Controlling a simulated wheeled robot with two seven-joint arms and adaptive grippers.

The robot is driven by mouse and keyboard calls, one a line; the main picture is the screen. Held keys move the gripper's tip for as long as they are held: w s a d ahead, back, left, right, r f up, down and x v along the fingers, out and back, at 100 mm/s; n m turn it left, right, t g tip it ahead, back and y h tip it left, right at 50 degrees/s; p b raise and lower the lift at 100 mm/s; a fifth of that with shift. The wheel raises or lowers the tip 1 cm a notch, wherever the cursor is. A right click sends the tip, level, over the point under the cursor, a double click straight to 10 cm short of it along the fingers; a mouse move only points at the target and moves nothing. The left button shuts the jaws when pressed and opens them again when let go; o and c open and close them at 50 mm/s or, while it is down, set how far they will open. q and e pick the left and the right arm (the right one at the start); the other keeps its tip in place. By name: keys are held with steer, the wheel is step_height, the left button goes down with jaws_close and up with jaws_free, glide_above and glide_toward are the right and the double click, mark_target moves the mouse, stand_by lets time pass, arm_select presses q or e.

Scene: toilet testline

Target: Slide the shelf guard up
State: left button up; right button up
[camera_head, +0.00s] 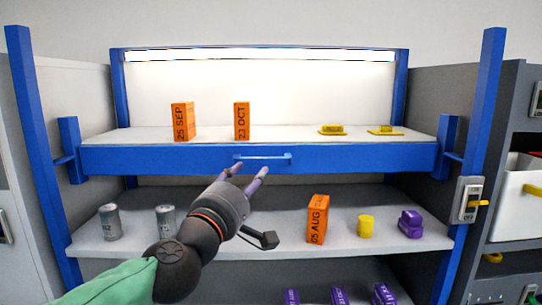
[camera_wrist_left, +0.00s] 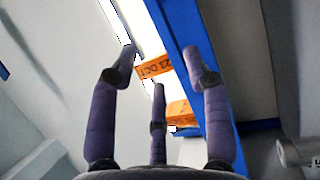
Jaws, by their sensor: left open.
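The shelf guard (camera_head: 355,159) is a blue horizontal bar across the front edge of the upper shelf. A light blue handle (camera_head: 262,156) sits at its middle. My left gripper (camera_head: 247,171) is open and empty, just below and in front of the handle, fingers pointing up towards it. I cannot tell whether a fingertip touches the bar. In the left wrist view the blue guard (camera_wrist_left: 183,30) runs up between and behind the spread fingers (camera_wrist_left: 162,62), and the handle cannot be made out. My right gripper is not in view.
Orange boxes (camera_head: 183,121) and yellow items (camera_head: 333,130) stand on the upper shelf (camera_head: 285,133). The lower shelf (camera_head: 270,233) holds grey cans (camera_head: 109,222), an orange box (camera_head: 317,219), a yellow cylinder (camera_head: 366,226) and a purple item (camera_head: 410,224). Blue posts (camera_head: 473,150) flank the rack.

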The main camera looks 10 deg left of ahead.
mark_target(266, 161)
arm_select(q)
steer(key=x, duration=1)
steer(key=shift+w+f, duration=0.15)
jaws_close()
